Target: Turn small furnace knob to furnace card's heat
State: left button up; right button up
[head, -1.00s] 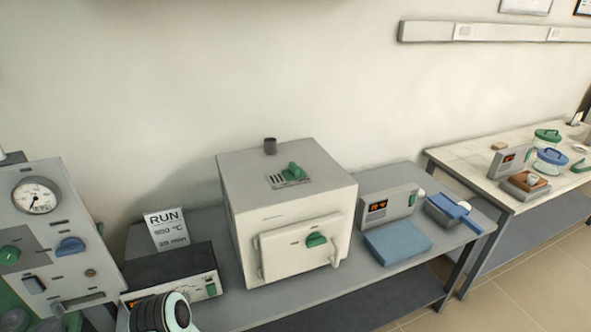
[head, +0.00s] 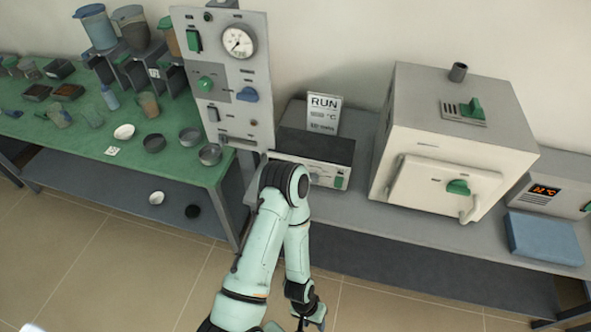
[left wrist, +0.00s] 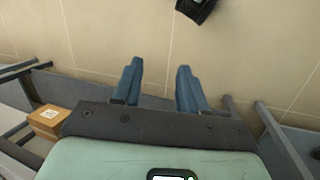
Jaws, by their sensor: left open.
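The white box furnace (head: 425,140) stands on the grey bench in the head view. A green knob (head: 458,187) is on its door and another green knob (head: 471,107) is on its top. The card (head: 322,112) stands behind a black-topped control box (head: 316,147); it reads RUN, but its smaller heat figures are blurred. My left arm partly covers the control box's front. My left gripper (head: 314,321) hangs low at the bottom edge, away from the knobs. In the left wrist view its blue fingers (left wrist: 157,88) are apart and empty over floor. My right gripper is out of view.
A grey panel with a gauge (head: 238,40) and knobs stands left of the control box. A green table (head: 95,150) holds jars and dishes. A blue pad (head: 545,238) lies before a lit display (head: 544,190). A brown box (left wrist: 48,119) shows in the wrist view.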

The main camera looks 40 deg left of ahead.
aim_at(314, 179)
jog(key=u, duration=1.4)
